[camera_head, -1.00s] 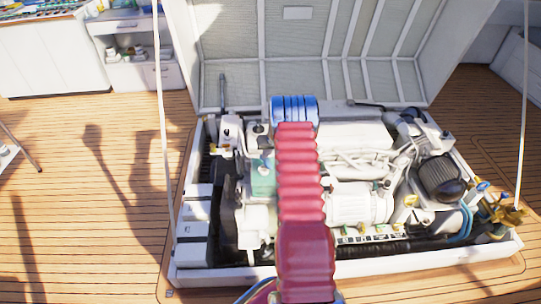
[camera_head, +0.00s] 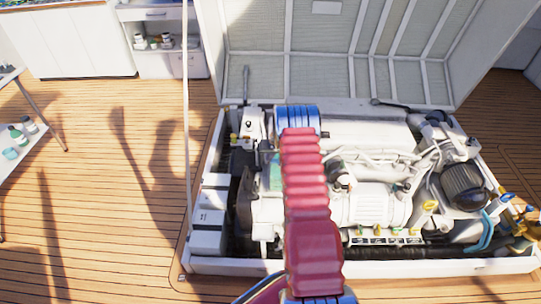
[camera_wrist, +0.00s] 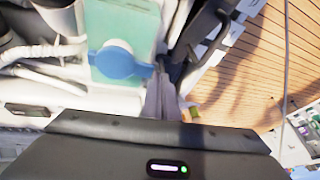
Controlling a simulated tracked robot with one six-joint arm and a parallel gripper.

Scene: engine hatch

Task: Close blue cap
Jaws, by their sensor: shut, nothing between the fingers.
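The blue cap (camera_wrist: 120,64) is a round disc with a tab on its right side, on the teal box (camera_wrist: 138,18) in the wrist view. I cannot tell whether it sits flush on its opening. My gripper (camera_wrist: 164,70) is shut and empty, with its grey fingers just right of the cap, near the tab. I cannot tell whether they touch it. In the head view a strip of the teal box (camera_head: 275,172) shows left of my red arm. The cap and my gripper are hidden there.
The white engine (camera_head: 380,205) fills the open hatch, with its lid (camera_head: 340,75) raised behind. Pipes and a black hose (camera_wrist: 205,28) flank the teal box. Wooden deck (camera_head: 110,200) lies clear at the left, with a small table (camera_head: 22,150) at the edge.

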